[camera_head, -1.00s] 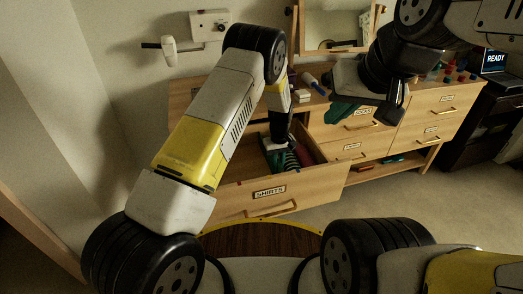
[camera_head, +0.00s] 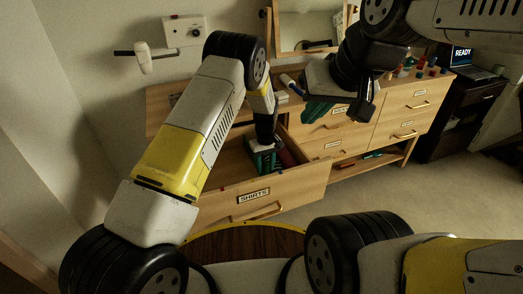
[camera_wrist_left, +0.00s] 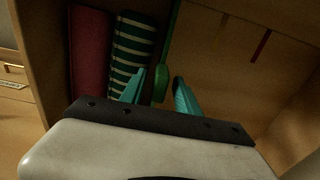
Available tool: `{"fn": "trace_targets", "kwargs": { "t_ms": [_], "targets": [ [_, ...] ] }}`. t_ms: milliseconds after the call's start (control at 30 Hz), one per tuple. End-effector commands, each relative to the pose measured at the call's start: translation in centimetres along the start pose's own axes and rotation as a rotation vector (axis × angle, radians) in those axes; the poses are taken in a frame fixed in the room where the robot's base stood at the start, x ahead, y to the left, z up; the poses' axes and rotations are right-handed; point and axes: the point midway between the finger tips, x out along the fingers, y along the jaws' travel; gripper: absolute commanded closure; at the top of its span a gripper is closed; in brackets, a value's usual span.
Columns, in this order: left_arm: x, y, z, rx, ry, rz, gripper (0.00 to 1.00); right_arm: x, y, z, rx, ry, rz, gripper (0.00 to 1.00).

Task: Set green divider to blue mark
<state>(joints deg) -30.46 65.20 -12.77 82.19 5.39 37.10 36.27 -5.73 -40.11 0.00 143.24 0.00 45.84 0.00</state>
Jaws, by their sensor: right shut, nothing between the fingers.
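The open shirts drawer (camera_head: 253,196) holds a maroon rolled cloth (camera_wrist_left: 90,55) and a green-and-white striped one (camera_wrist_left: 131,50), side by side. The thin green divider (camera_wrist_left: 172,38) stands just right of the striped roll, with a rounded green tab (camera_wrist_left: 160,84) at its near end. My left gripper (camera_wrist_left: 159,78) is open, with its teal fingers on either side of the tab; contact cannot be told. My right gripper (camera_head: 317,112) is shut and empty, above the dresser front.
A red mark (camera_wrist_left: 261,46) lies further right in the drawer, where the floor is bare. The dresser top carries a mirror (camera_head: 305,28) and small coloured items. A laptop (camera_head: 466,60) stands on a black cabinet at right.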

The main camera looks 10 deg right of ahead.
Motion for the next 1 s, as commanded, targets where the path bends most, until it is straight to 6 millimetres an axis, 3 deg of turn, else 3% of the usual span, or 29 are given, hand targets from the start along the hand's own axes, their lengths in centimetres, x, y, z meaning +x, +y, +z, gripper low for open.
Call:
{"fn": "trace_targets", "kwargs": {
  "t_ms": [167, 533, 1000],
  "targets": [
    [-1.1, 0.1, -0.1, 0.0, 0.002, 0.002, 0.62, 0.0, 0.0, 0.0, 0.0, 0.0, 0.0, 1.0],
    [-6.9, 0.0, -0.1, 0.0, 0.001, 0.001, 0.62, 0.0, 0.0, 0.0, 0.0, 0.0, 0.0, 1.0],
    [-8.0, -0.1, -0.1, 0.0, 0.001, 0.002, 0.62, 0.0, 0.0, 0.0, 0.0, 0.0, 0.0, 1.0]
  ]
}}
